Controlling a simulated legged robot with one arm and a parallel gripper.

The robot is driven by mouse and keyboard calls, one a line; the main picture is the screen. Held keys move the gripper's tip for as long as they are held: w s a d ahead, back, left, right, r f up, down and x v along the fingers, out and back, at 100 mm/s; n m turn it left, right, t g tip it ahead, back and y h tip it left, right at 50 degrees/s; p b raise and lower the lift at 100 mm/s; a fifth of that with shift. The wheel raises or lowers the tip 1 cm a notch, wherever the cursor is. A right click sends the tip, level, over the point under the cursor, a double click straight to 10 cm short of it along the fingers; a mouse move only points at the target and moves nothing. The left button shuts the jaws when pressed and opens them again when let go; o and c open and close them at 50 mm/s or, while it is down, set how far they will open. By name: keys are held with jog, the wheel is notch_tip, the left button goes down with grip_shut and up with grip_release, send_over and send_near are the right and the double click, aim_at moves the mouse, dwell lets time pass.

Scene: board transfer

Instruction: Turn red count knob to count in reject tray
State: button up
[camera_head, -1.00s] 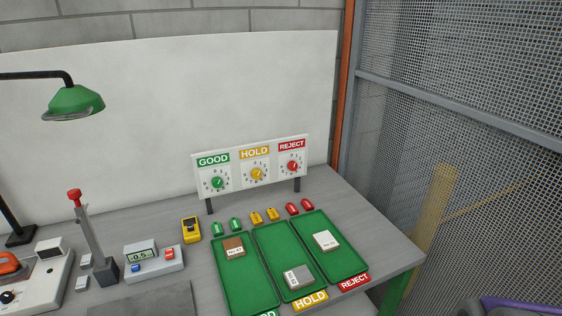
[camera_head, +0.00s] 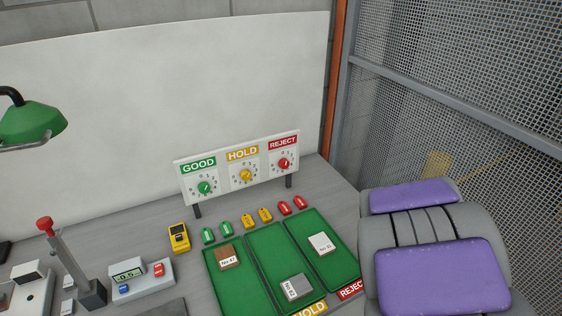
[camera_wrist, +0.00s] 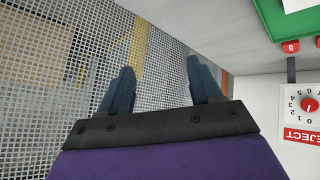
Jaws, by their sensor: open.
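The red count knob (camera_head: 284,163) sits on the dial under the REJECT label (camera_head: 283,142), at the right end of the white count board. It also shows at the right edge of the wrist view (camera_wrist: 309,104), with the board appearing turned over. The reject tray (camera_head: 342,268) is the rightmost green tray and holds one white block (camera_head: 321,244). My gripper (camera_wrist: 158,80) shows in the wrist view, fingers apart and empty, facing the mesh fence and table edge. The knob lies to its right there, apart from the fingers. In the head view the fingers are not visible.
The green knob (camera_head: 204,187) and yellow knob (camera_head: 245,175) sit left of the red one. Several coloured tags lie before the board, including a red one (camera_head: 300,202). A mesh fence (camera_head: 460,60) stands at the right. A brown block (camera_head: 228,257) and grey block (camera_head: 295,287) lie in the other trays.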

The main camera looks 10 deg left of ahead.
jog(key=w+a+n+t+y+p, duration=0.2)
jog(key=w+t+p, duration=0.15)
jog(key=w, duration=0.65)
jog(key=n+t+y+p, duration=0.4)
jog(key=n+y, duration=0.1)
jog(key=y, duration=0.7)
send_near(285, 166)
jog(key=b+x, duration=0.1)
jog(key=x, duration=0.7)
jog(key=shift+w+a+b, duration=0.1)
jog(key=shift+w+b, duration=0.2)
jog(key=c, duration=1)
jog(key=shift+p, duration=0.35)
jog(key=shift+c, duration=0.2)
